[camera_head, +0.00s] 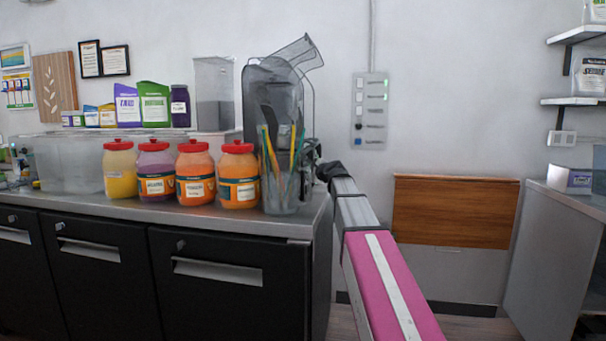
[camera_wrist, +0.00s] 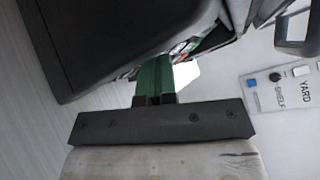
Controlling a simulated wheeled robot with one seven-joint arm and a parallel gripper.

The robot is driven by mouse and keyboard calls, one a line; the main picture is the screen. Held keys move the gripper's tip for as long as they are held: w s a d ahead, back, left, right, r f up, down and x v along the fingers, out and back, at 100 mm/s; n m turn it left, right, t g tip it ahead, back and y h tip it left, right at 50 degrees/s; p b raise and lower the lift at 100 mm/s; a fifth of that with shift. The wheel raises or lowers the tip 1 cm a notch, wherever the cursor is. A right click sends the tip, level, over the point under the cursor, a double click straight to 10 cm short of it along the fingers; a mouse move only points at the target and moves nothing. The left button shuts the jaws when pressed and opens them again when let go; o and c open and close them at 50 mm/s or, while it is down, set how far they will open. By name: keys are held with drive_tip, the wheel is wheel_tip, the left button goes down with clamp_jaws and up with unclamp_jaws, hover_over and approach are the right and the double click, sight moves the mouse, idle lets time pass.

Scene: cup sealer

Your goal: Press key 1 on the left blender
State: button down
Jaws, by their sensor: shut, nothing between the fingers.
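A smoky see-through blender hood (camera_head: 272,95) with its lid tilted up stands at the counter's right end. A clear tall container with a grey lower part (camera_head: 214,100) stands to its left; I cannot tell if it is a blender too. No key 1 can be made out. My gripper (camera_wrist: 153,78) shows green fingers, shut and empty, pointing up in the wrist view beside a dark box-like body (camera_wrist: 105,45). I cannot tell if they touch it. In the head view my arm reaches to the counter's right end; the fingertips are hidden there behind the cup of straws.
A clear cup of straws (camera_head: 285,190) stands at the counter's front right corner. Several red-lidded jars (camera_head: 238,175) line the counter (camera_head: 120,216). A switch panel (camera_head: 370,110) is on the wall, also seen in the wrist view (camera_wrist: 285,88). A wooden board (camera_head: 455,210) is at right.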

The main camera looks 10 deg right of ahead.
idle(0.6)
drive_tip(key=shift+s+d+r, duration=0.2)
drive_tip(key=shift+d, duration=0.4)
drive_tip(key=d, duration=0.1)
drive_tip(key=s+d+r, duration=0.1)
drive_tip(key=d, duration=0.2)
drive_tip(key=shift+s+d+r, duration=0.25)
drive_tip(key=shift+r, duration=0.05)
drive_tip(key=shift+d, duration=0.1)
idle(0.6)
